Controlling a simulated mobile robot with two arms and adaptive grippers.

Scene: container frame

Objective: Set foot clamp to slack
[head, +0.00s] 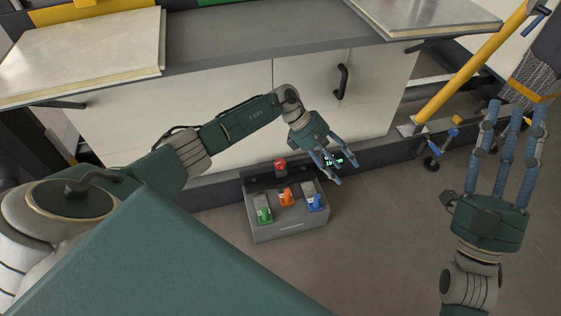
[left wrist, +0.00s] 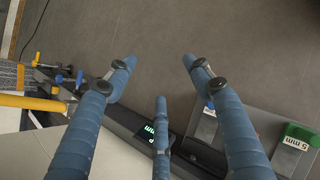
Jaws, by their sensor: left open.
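A small green-lit display (head: 334,162) is behind my left fingers. Blue-and-yellow clamps (head: 432,162) sit by the foot of a yellow post (head: 455,85); I cannot tell which part is the foot clamp. My left gripper (head: 331,170) is open and empty above the box's back right. In the left wrist view, its fingers (left wrist: 157,80) are spread over the floor. My right gripper (head: 512,120) is open and empty.
A white cabinet (head: 225,110) with a black handle (head: 343,82) stands behind the box. A dark plinth runs along its bottom. Pale boards (head: 85,55) lie on top. The floor (head: 375,240) right of the box is clear. The green lever's label reads 5 mm in the left wrist view.

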